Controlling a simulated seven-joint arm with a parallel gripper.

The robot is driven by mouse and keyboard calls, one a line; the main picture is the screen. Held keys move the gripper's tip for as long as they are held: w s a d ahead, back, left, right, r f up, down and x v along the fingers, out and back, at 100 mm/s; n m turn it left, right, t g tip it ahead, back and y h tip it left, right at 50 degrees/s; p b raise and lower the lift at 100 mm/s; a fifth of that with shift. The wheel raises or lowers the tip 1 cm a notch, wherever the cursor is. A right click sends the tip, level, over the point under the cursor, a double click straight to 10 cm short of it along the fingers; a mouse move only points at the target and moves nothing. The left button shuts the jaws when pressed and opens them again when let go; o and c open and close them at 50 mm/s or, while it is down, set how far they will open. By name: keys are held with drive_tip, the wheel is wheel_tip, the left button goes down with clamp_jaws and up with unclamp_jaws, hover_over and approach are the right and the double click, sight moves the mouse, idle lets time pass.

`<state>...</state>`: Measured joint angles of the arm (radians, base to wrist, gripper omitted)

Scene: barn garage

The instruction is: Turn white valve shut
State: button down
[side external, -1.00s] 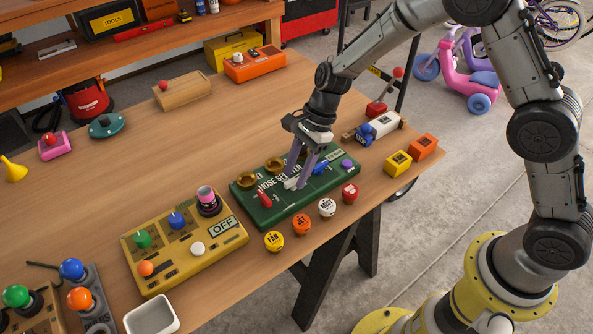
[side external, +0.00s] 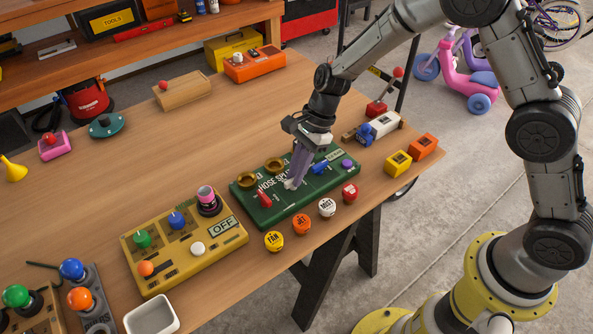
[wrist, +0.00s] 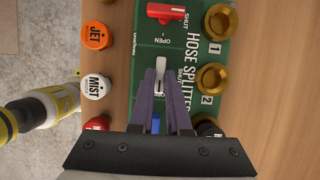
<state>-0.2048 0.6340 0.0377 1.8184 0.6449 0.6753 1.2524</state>
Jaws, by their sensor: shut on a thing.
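The green hose splitter board (side external: 268,218) lies on the wooden bench. Its white valve handle (side external: 289,184) sits between the red handle (side external: 265,200) and the blue handle (side external: 320,168). My gripper (side external: 293,181) reaches down from above with its purple-grey fingers shut on the white handle. In the wrist view, the white handle (wrist: 160,64) runs up and down the picture between my fingertips (wrist: 160,78). The red handle (wrist: 172,12) there lies crosswise, with OPEN and SHUT labels near it. My fingers partly hide the white valve's label and the blue handle (wrist: 156,124).
Several round caps, including a white MIST cap (side external: 327,207), stand along the board's front edge. Brass outlets (side external: 247,180) line its back. A yellow switch box (side external: 185,245) stands to the left, yellow and orange blocks (side external: 398,163) to the right.

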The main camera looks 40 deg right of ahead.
drive_tip(key=shift+n, duration=0.3)
drive_tip(key=n, duration=0.1)
drive_tip(key=n+g, duration=0.1)
drive_tip(key=n, duration=0.1)
drive_tip(key=shift+w+n+g, duration=0.25)
drive_tip(key=shift+n+g, duration=0.05)
drive_tip(key=shift+n, duration=0.1)
drive_tip(key=n, duration=0.2)
drive_tip(key=n+g+h, duration=0.1)
drive_tip(key=n, duration=0.1)
drive_tip(key=shift+w+a+n+g, duration=0.15)
drive_tip(key=shift+n+g, duration=0.15)
drive_tip(key=n, duration=0.2)
drive_tip(key=n+h, duration=0.1)
drive_tip(key=n, duration=0.1)
drive_tip(key=shift+w+a+g+h, duration=0.1)
drive_tip(key=shift+a+g+h, duration=0.05)
drive_tip(key=shift+g+h, duration=0.2)
drive_tip(key=shift+a+n+g+h, duration=0.15)
drive_tip(key=shift+n+h, duration=0.3)
drive_tip(key=shift+n, duration=0.8)
drive_tip(key=shift+a+n+g+h, duration=0.1)
drive_tip(key=shift+n+h, duration=0.3)
drive_tip(key=shift+n, duration=0.85)
drive_tip(key=c, duration=0.9)
unclamp_jaws()
